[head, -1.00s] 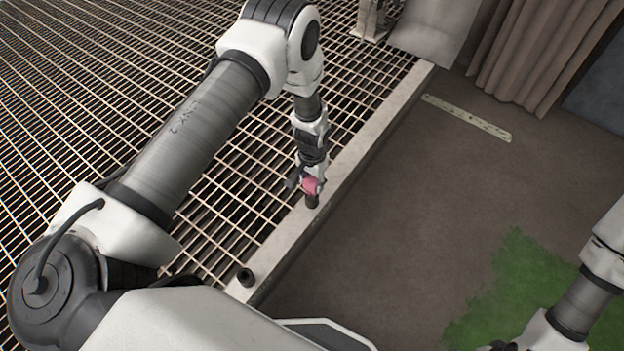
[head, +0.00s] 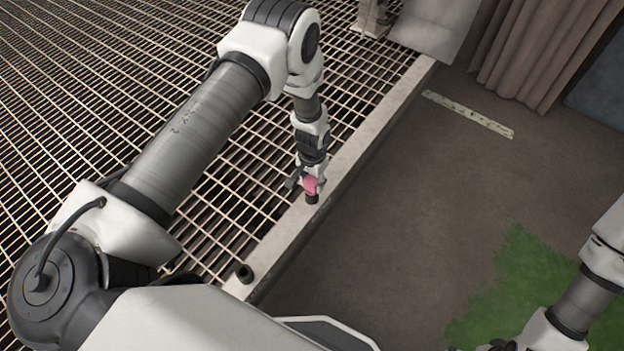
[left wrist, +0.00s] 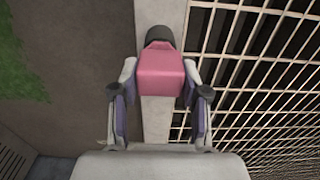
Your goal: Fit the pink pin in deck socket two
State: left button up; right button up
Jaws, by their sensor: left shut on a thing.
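The pink pin (head: 311,187) is held in my left gripper (head: 308,181), over the pale deck rail (head: 345,160). A dark round socket (head: 312,199) shows right at the pin's lower end. In the left wrist view the pink pin (left wrist: 160,75) sits between the two fingers, with the dark socket (left wrist: 160,36) just beyond it. The pin and socket look lined up and touching or nearly so; I cannot tell whether the pin is inside. Another dark socket (head: 245,273) stands empty on the rail nearer me. My right gripper (head: 497,346) is partly cut off at the bottom edge.
A metal grating (head: 110,70) lies left of the rail. To the right is open brown floor (head: 400,220) with a green patch (head: 510,275) and a pale strip (head: 468,114). A brown curtain (head: 540,50) hangs at the back right.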

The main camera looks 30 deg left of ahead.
pick_arm(q)
jog(key=shift+f, duration=0.15)
jog(key=o, duration=1.4)
jog(key=shift+c, duration=0.2)
notch_tip(320, 180, up, 12)
